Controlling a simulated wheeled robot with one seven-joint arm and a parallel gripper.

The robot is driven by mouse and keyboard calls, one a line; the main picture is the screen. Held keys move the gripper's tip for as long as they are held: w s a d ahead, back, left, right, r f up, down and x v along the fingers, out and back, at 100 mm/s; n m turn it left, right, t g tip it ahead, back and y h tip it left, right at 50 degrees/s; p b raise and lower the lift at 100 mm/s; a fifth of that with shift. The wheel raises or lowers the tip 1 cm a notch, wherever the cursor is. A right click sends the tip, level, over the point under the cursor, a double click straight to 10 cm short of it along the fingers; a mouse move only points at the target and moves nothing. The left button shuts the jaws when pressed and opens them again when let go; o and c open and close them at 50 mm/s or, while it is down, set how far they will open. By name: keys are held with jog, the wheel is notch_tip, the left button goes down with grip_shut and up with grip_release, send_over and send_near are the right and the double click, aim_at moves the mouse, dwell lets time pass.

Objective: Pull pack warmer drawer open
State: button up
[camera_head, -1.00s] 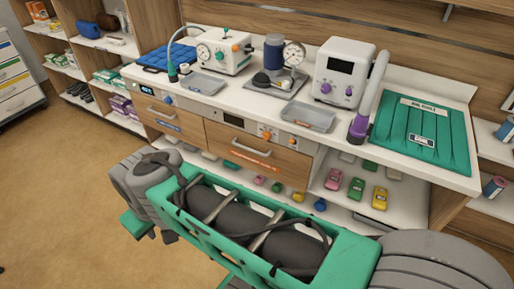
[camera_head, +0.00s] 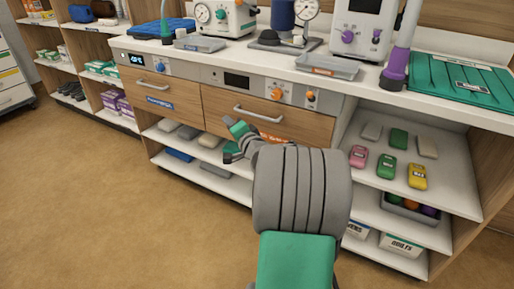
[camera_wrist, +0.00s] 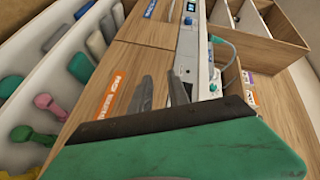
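Two wooden drawers sit side by side under the counter, both looking shut. The left drawer (camera_head: 180,112) has a grey bar handle (camera_head: 154,84) and a blue label. The right drawer (camera_head: 300,126) has a similar handle (camera_head: 258,114) and an orange label. The label text is too small to tell which is the pack warmer. My gripper (camera_head: 229,140) is in front of the right drawer, just below and left of its handle. In the wrist view its two fingers (camera_wrist: 160,88) stand apart with nothing seen between them, near the orange label (camera_wrist: 110,97). Contact with the handle cannot be told.
Control panels with knobs (camera_head: 277,94) run above the drawers. The counter (camera_head: 440,103) holds trays, devices and a green pad (camera_head: 470,77). Open shelves (camera_head: 455,180) with coloured packs lie below right. The floor (camera_head: 90,210) at left is clear.

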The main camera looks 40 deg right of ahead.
aim_at(257, 116)
jog(key=s+d+f+m+t+h+b, duration=0.1)
jog(key=s+d+f+m+h+b, duration=0.3)
jog(key=d, duration=0.6)
jog(key=shift+m, duration=0.7)
jog(key=x, duration=0.7)
jog(key=shift+d+r, duration=0.2)
jog(key=shift+c, duration=0.5)
grip_shut()
